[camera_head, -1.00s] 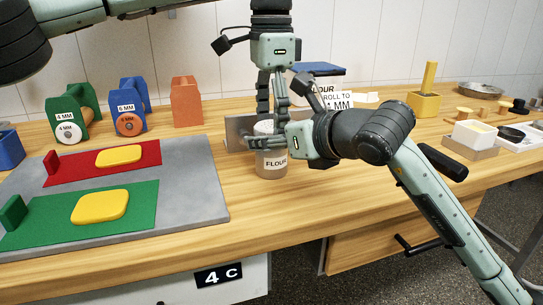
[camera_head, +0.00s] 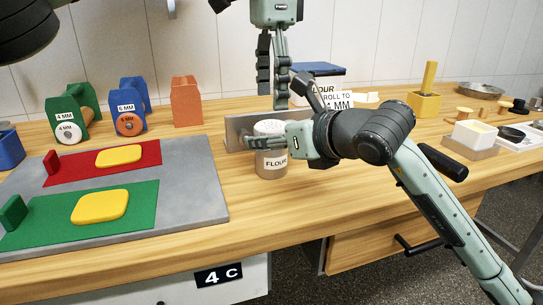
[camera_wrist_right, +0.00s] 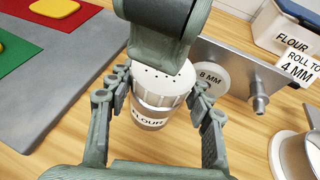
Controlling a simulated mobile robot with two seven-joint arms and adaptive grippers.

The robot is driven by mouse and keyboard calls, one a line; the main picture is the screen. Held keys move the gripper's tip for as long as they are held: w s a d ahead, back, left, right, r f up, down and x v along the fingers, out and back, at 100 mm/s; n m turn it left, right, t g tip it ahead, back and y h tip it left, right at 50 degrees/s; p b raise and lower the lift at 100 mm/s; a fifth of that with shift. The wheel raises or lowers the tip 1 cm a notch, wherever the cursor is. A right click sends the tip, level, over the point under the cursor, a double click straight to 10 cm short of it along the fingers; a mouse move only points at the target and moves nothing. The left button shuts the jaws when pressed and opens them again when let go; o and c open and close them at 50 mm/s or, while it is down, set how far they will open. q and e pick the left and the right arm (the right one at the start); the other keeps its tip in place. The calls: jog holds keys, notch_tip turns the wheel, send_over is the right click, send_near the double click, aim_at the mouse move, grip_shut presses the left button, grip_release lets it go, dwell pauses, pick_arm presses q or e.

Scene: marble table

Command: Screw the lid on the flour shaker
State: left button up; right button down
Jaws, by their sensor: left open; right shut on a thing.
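The flour shaker (camera_head: 272,163) stands upright on the wooden table, a metallic cup with a FLOUR label. Its white lid (camera_head: 270,128) sits on top, and its perforated face shows in the right wrist view (camera_wrist_right: 160,82). I cannot tell how tightly it is seated. My right gripper (camera_head: 278,143) is shut on the flour shaker from the right, with fingers on both sides of it in the right wrist view. My left gripper (camera_head: 272,98) is open and empty above the shaker, fingers pointing down, apart from the lid. A grey-green gripper part covers the lid's far edge in the wrist view.
A metal plate (camera_head: 235,127) stands just behind the shaker. Left is a grey board (camera_head: 190,192) with red and green mats bearing yellow slabs. Rollers on green and blue stands and an orange stand (camera_head: 186,103) are at the back. Bare table lies in front of the shaker.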

aim_at(272, 125)
pick_arm(q)
jog(key=shift+r, duration=0.95)
jog(key=shift+f, duration=0.1)
jog(key=shift+f, duration=3.95)
jog(key=shift+c, duration=0.2)
jog(key=c, duration=1)
jog(key=o, duration=1.1)
jog(key=shift+o, duration=0.2)
